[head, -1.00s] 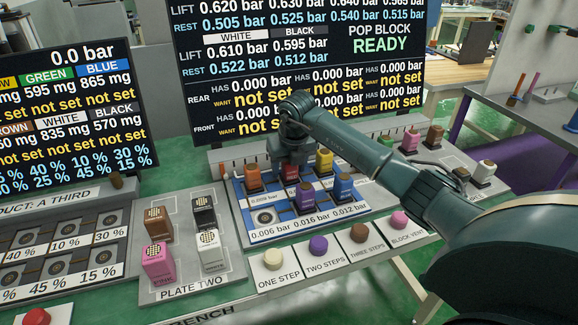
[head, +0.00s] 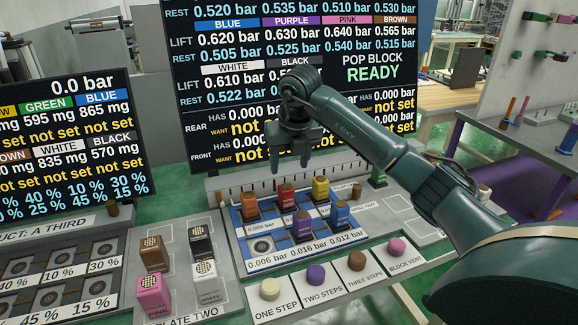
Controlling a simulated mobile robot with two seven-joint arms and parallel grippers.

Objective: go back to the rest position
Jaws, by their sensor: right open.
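My right gripper (head: 292,163) is open and empty, jaws pointing down. It hangs above the back of the blue-and-white pop block (head: 285,262), in front of the big screen. The block's rear row holds an orange sieve column (head: 249,206), a red one (head: 287,197) and a yellow one (head: 321,188). Its front row holds a purple one (head: 302,225) and a blue one (head: 340,213). The front left seat (head: 263,246) is empty. My left gripper is out of view.
The screen (head: 375,68) reads READY. Buttons, including a cream one (head: 270,289) and a pink one (head: 397,246), line the front. Plate two (head: 182,262) holds brown, black, pink and white columns. A green column (head: 378,176) is partly hidden by my right arm.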

